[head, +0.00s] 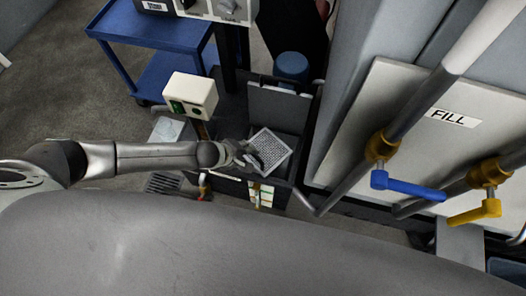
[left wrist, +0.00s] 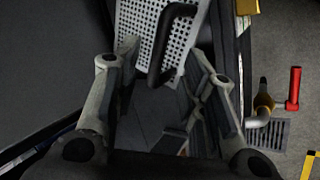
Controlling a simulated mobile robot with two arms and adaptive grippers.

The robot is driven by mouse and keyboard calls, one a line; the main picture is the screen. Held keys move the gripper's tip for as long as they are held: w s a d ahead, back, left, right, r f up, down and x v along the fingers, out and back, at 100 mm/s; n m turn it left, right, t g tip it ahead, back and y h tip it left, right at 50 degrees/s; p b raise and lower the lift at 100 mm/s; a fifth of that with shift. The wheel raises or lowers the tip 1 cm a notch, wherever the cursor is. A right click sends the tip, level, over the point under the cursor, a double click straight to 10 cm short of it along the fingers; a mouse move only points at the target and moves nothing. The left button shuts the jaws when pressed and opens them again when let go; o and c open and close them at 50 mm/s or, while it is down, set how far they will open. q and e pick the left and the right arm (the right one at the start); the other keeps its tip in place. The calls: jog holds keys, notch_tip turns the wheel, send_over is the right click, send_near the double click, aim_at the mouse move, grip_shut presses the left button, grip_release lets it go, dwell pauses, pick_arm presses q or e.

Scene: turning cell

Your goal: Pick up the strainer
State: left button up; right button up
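The strainer (head: 270,152) is a light grey perforated square piece, lying tilted over a dark tank or cart in the head view. In the left wrist view its perforated face (left wrist: 137,22) fills the top middle, and its black bent handle (left wrist: 163,42) reaches down toward me. My left gripper (head: 244,154) is at the strainer's left side. In the left wrist view the two fingers of the left gripper (left wrist: 166,52) are spread apart, with the handle between their tips and no clear contact. My right gripper is not in view.
A cream control box (head: 190,96) with a green panel stands left of the strainer. A blue cart (head: 150,45) is behind it. Pipes with a blue valve handle (head: 408,187) and a yellow one (head: 475,213) stand at the right. A red handle (left wrist: 294,88) is right of my gripper.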

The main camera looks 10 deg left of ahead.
aim_at(251, 161)
pick_arm(q)
jog(key=shift+b+x, duration=0.3)
jog(key=shift+x, duration=1.65)
jog(key=shift+w+a, duration=0.15)
jog(key=shift+a, duration=0.05)
grip_shut()
